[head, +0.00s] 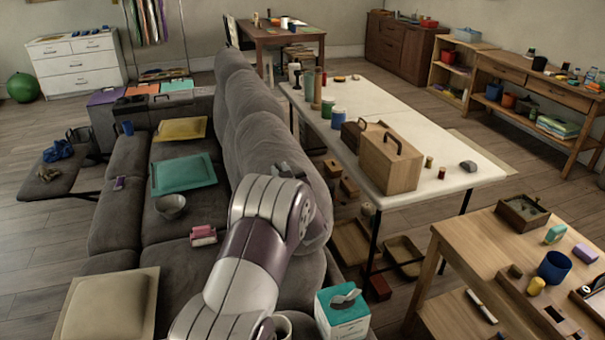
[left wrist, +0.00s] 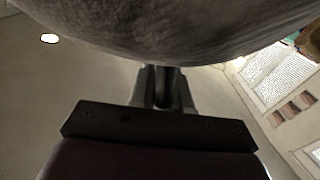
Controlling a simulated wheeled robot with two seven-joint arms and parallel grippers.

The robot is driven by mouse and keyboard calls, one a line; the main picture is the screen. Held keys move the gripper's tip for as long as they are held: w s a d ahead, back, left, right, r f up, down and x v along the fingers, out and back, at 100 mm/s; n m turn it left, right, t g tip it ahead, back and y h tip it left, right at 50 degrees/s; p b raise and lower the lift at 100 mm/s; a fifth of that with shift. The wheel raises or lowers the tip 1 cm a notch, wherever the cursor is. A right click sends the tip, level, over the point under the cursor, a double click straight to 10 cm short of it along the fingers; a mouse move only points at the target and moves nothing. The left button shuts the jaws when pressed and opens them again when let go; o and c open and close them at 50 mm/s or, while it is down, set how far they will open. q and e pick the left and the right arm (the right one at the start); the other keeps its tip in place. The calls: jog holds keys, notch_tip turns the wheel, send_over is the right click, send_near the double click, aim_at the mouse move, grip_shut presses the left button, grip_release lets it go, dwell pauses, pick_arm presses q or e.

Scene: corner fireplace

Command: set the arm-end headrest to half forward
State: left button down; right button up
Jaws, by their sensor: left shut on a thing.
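The grey fabric sofa (head: 110,220) runs along the left of the head view, with a row of rounded grey headrests along its back. My left arm reaches up from the bottom to the nearer headrest (head: 262,130) and covers part of it. My left gripper (head: 283,169) is mostly hidden behind my own wrist there. In the left wrist view, the grey headrest (left wrist: 180,30) fills the top, and my left gripper (left wrist: 163,92) is shut on its lower edge. The grip itself is partly hidden. The headrest's exact tilt is hard to tell. My right gripper is not in view.
A white table (head: 440,165) with a wooden box (head: 390,162) and several cups stands close behind the sofa back. A wooden table (head: 480,240) is at the lower right. A teal tissue box (head: 342,318) is near my arm. Cushions and a bowl (head: 170,206) lie on the seats.

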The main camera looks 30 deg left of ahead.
pick_arm(q)
jog(key=shift+s+a+f, duration=0.25)
jog(key=shift+s+a, duration=0.05)
jog(key=shift+s, duration=0.1)
jog(key=c, duration=1.2)
grip_release()
jog(key=shift+o, duration=0.2)
jog(key=b+v, duration=0.1)
jog(key=v, duration=1.1)
jog(key=shift+s+d, duration=0.2)
jog(key=shift+d, duration=0.05)
